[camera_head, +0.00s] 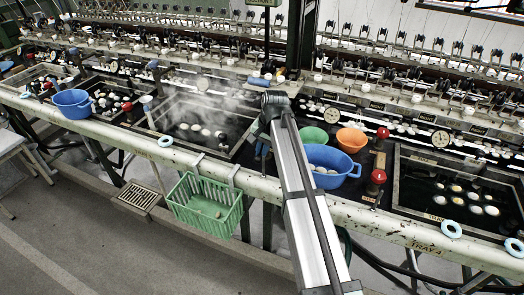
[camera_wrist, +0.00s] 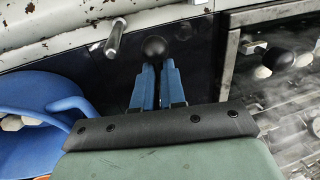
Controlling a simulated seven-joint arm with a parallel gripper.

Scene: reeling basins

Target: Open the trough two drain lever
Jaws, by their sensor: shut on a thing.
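In the wrist view my gripper (camera_wrist: 157,72) has its two blue fingers closed at a black ball knob (camera_wrist: 154,47), which looks like a drain lever's end. Its stem is hidden, so I cannot tell the lever's angle. In the head view my gripper (camera_head: 262,150) points down between the steaming trough (camera_head: 238,150) and the blue basin; my arm hides the knob there. The trough's edge (camera_wrist: 228,62) also shows right of the fingers in the wrist view. No trough number is readable beside the knob.
A metal peg (camera_wrist: 115,38) stands close to the fingers, and another black knob (camera_wrist: 278,58) is to the right. The blue basin (camera_head: 332,160) is close by, with green (camera_head: 314,135) and orange (camera_head: 351,139) bowls. A green basket (camera_head: 205,205) hangs on the front rail (camera_head: 110,136).

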